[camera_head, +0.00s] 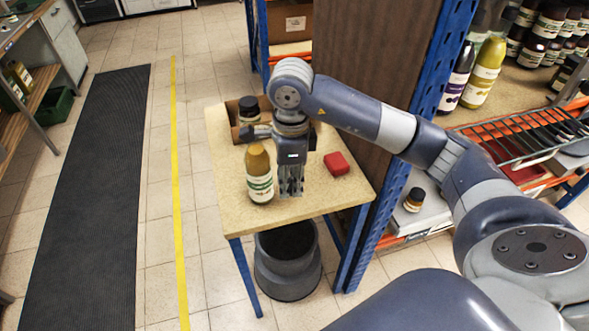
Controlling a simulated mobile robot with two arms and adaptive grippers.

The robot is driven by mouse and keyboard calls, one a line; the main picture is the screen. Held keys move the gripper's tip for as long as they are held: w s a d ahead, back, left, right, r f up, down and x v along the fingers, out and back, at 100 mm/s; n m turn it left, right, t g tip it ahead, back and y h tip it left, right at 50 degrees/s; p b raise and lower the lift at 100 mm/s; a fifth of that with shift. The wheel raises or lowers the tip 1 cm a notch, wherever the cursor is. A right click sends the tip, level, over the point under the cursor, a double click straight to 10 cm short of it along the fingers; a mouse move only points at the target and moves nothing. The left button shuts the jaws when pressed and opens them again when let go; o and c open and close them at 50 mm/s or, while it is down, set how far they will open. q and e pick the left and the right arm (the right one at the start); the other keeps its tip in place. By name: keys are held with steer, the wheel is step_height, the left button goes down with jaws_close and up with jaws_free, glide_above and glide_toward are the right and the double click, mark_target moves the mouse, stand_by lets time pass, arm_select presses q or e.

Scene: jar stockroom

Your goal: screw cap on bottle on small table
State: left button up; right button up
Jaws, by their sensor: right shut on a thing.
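The bottle (259,174) stands upright on the small table (230,216), near its front edge. It has mustard-yellow contents, a white and green label and a rounded brownish top; no separate cap is clear on it. My right gripper (290,190) points down just right of the bottle, low over the table. It is shut on a small dark thing, possibly the cap, mostly hidden between the fingers. I cannot tell whether the fingers touch the bottle. My left gripper is out of view.
A red block (336,163) lies right of my gripper. A cardboard box (234,115) with a dark jar (249,108) stands at the table's back left. A grey bin (286,262) is under the table. Blue-framed shelving (446,60) with jars rises at the right.

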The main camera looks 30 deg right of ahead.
steer(key=s+a+n, duration=0.2)
steer(key=s+n, duration=0.2)
steer(key=n, duration=0.7)
steer(key=s+a+r+n, duration=0.1)
steer(key=s+n, duration=0.3)
steer(key=n, duration=0.7)
steer(key=shift+s+a+r+n, duration=0.25)
steer(key=shift+a+n, duration=0.05)
steer(key=shift+a, duration=0.55)
